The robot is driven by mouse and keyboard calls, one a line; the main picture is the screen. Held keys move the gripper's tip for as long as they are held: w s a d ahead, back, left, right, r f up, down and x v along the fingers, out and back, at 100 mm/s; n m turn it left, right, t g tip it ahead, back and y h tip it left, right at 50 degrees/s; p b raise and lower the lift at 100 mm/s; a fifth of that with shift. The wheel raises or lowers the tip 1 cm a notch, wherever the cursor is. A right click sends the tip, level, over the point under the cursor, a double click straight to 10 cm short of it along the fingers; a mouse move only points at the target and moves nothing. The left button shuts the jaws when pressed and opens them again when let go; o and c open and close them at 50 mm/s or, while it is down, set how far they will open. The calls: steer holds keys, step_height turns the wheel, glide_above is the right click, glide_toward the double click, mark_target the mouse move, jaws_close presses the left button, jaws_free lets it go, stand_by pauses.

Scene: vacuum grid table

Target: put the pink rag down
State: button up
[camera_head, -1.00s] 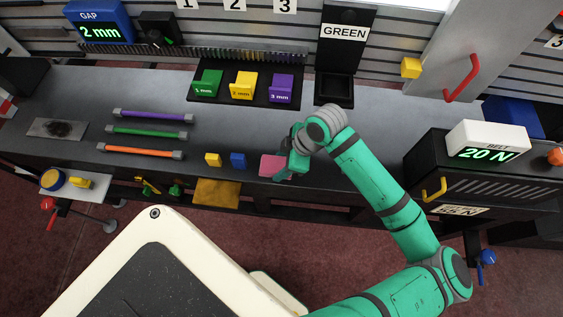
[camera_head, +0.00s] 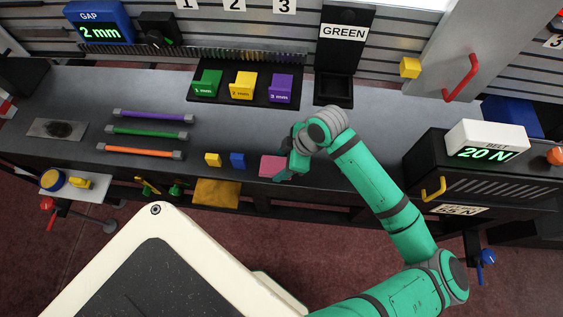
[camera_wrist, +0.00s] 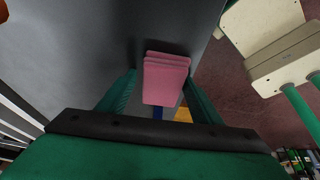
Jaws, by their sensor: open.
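In the wrist view the pink rag (camera_wrist: 166,80) shows as a folded stack between my gripper's two green fingers. My gripper (camera_head: 283,172) is at the rag's right side in the head view. Its jaws are open; the wrist view also shows my gripper (camera_wrist: 160,92) with its fingers spread on either side of the rag. Whether a finger touches the rag cannot be told.
Purple, green and orange rods (camera_head: 140,151) lie further left. A black tray (camera_head: 247,97) with labelled blocks is behind. A dark machine (camera_head: 480,175) stands right. The table's middle is clear.

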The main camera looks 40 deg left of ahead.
steer(key=shift+s+d+f, duration=0.2)
steer(key=shift+f, duration=0.35)
steer(key=shift+r, duration=0.25)
steer(key=v, duration=1.2)
steer(key=shift+a+r, duration=0.2)
steer(key=shift+r, duration=0.25)
steer(key=shift+w, duration=0.1)
